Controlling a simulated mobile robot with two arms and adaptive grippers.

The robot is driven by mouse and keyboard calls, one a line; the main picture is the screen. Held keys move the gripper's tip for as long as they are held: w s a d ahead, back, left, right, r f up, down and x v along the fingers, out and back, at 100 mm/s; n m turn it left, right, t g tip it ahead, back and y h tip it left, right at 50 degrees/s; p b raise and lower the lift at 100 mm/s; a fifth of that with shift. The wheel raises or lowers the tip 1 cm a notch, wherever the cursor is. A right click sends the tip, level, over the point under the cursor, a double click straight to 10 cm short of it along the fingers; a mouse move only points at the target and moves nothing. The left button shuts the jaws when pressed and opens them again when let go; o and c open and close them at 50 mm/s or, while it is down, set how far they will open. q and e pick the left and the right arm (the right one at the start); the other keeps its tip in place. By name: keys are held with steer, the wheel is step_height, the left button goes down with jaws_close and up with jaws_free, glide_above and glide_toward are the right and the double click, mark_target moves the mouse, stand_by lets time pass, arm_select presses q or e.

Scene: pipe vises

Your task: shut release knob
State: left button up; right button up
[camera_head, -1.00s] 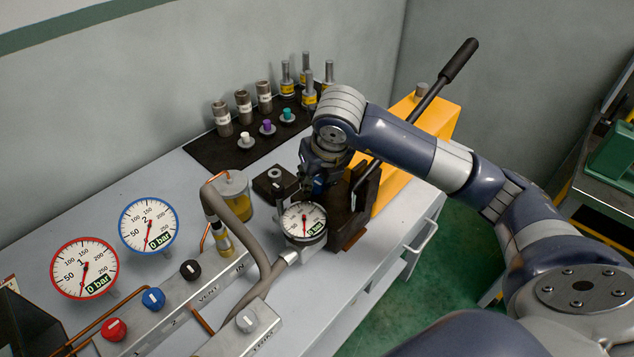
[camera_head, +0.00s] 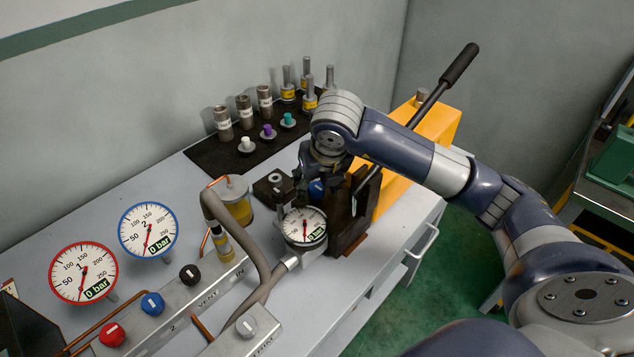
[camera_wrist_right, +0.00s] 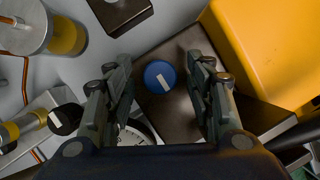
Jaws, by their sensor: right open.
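A round blue knob with a white mark (camera_wrist_right: 160,76) sits on a dark block (camera_wrist_right: 178,108) in the right wrist view. In the head view the blue knob (camera_head: 317,188) shows partly below my right gripper (camera_head: 318,176). In the right wrist view my right gripper (camera_wrist_right: 162,68) is open, with one finger on either side of the knob and a gap on both sides. Nothing is held. I cannot tell how far the fingertips are above the knob. My left gripper is not in view.
A pressure gauge (camera_head: 305,227) stands close in front of the knob. A yellow pump body (camera_head: 425,125) with a long black-gripped lever (camera_head: 460,62) is at the right. Fittings stand on a dark mat (camera_head: 215,152) behind. Red, blue and black valve knobs (camera_head: 190,274) are at front left.

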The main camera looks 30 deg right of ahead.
steer(key=v, duration=1.2)
steer(key=shift+w, duration=0.1)
